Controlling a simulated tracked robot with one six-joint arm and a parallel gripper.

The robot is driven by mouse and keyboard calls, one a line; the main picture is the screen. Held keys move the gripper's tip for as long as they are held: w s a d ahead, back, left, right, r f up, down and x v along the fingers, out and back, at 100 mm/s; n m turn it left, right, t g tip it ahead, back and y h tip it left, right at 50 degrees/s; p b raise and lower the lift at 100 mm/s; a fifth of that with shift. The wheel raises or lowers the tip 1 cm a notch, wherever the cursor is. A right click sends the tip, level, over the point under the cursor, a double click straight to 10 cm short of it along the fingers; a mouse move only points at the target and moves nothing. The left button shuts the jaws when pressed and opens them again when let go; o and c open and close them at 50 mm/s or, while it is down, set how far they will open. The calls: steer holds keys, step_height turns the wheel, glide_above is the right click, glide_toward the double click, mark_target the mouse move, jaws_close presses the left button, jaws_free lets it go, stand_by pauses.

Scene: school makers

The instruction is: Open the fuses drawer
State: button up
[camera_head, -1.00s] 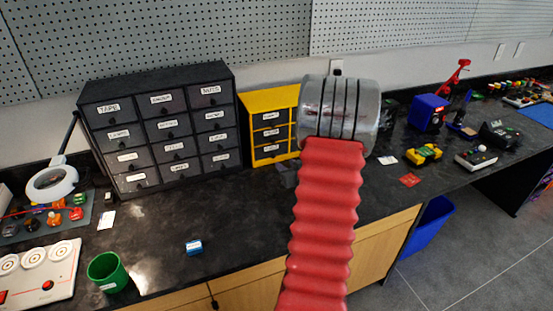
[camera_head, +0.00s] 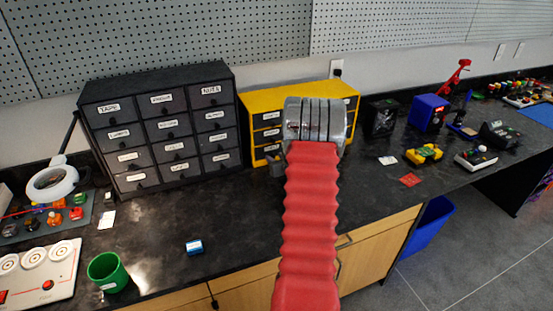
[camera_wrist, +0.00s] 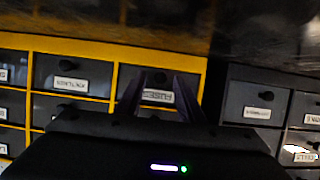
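The fuses drawer is a dark drawer front (camera_wrist: 160,98) with a white label reading FUSES, upside down in the wrist view. It is in the cabinet's corner, beside the dark cabinet, and looks shut. The yellow cabinet (camera_head: 275,99) stands on the bench in the head view, partly hidden by my arm. My gripper (camera_wrist: 159,84) is in front of the fuses drawer, its two fingers apart on either side of the label and the small dark knob. I cannot tell whether they touch the drawer. In the head view my arm mostly hides my gripper.
A black cabinet (camera_head: 158,90) with labelled drawers stands close on the left. A green cup (camera_head: 107,272) and a small blue item (camera_head: 194,247) are on the front bench. Dark and blue boxes stand to the right. The bench before the black cabinet is mostly clear.

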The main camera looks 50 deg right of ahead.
jaws_close()
stand_by(0.4)
stand_by(0.4)
